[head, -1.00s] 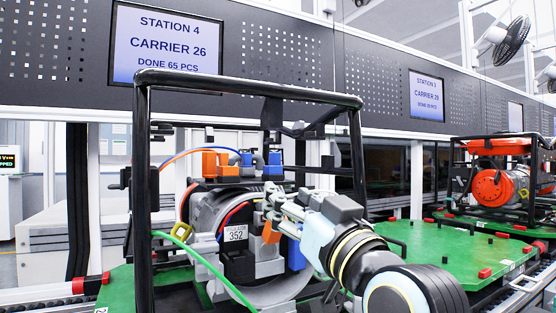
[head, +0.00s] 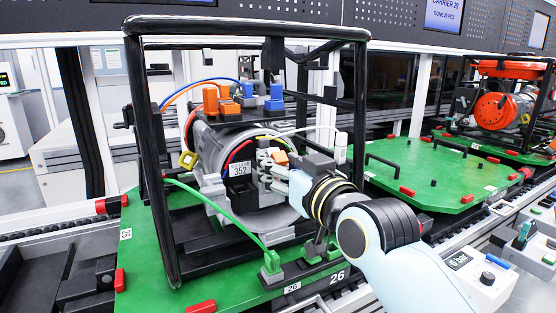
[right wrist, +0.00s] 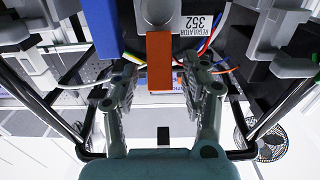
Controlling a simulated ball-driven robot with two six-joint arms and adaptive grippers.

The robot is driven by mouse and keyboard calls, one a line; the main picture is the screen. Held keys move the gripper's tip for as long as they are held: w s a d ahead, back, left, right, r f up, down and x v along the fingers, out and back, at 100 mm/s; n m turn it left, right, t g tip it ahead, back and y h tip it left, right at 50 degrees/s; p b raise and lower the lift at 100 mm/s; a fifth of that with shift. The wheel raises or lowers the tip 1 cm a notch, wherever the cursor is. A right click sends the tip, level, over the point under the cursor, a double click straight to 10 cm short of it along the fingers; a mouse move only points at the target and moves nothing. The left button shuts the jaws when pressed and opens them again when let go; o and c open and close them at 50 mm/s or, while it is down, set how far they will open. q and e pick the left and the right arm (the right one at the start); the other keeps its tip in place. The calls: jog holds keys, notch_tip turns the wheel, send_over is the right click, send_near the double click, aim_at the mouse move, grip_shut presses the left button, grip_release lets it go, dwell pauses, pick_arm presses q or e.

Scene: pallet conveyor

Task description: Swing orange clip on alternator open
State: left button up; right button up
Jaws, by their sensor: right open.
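The alternator (head: 212,150) is a grey round machine inside a black tube frame, with a white label (head: 239,169) reading 352. The orange clip (head: 281,158) on its front is mostly hidden behind my gripper in the head view. In the right wrist view the clip (right wrist: 160,62) is an orange bar beside the upside-down regulator label. My right gripper (head: 270,168) is at the alternator's front. In the right wrist view its open fingers (right wrist: 158,88) stand on either side of the clip's end, with gaps visible. My left gripper is not in view.
The black frame (head: 143,150) surrounds the alternator on the green pallet (head: 145,260). A green cable runs to a green connector (head: 271,263) at the pallet's front. Orange and blue connectors (head: 277,92) stand above the alternator. Another green pallet (head: 420,170) lies to the right.

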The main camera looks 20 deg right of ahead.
jog(key=shift+w, duration=0.75)
grip_shut()
